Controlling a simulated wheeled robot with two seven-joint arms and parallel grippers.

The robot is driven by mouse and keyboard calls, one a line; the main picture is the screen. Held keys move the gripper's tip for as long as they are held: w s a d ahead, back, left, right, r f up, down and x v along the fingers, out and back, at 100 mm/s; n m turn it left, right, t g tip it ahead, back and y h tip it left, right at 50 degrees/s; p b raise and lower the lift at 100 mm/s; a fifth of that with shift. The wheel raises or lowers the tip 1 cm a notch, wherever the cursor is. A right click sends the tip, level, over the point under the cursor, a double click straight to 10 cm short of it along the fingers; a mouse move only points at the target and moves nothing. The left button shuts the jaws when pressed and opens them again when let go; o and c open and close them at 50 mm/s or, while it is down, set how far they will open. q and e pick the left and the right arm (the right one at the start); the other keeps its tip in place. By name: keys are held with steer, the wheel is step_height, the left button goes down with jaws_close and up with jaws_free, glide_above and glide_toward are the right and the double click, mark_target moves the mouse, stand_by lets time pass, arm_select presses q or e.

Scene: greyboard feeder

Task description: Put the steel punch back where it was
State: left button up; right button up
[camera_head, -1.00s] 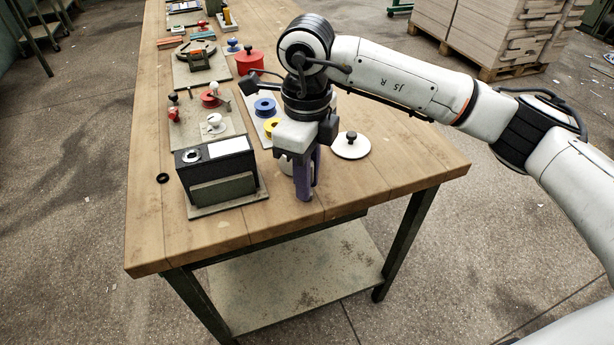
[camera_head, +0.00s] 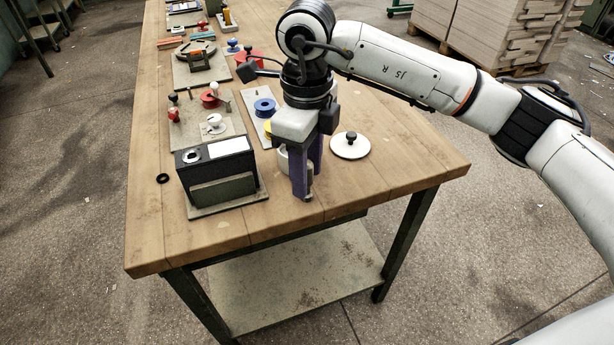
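My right gripper (camera_head: 309,184) points down over the near part of the wooden table, its purple fingers close to the tabletop. Its two fingers look apart, one nearer and one farther from the camera. A pale round cup-like thing (camera_head: 282,160) stands just behind and left of the fingers and is partly hidden by them. I cannot make out the steel punch clearly; it may be hidden by the gripper or too small to tell. My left gripper is not in view.
A black box with a white top label (camera_head: 228,147) stands on a board left of the gripper. A white lid with a black knob (camera_head: 350,146) lies to the right. Blue (camera_head: 264,107) and yellow spools are behind. The table's (camera_head: 400,165) right front is clear.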

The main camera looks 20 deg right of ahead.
step_height(320, 180, up, 10)
steer(key=shift+r, duration=0.1)
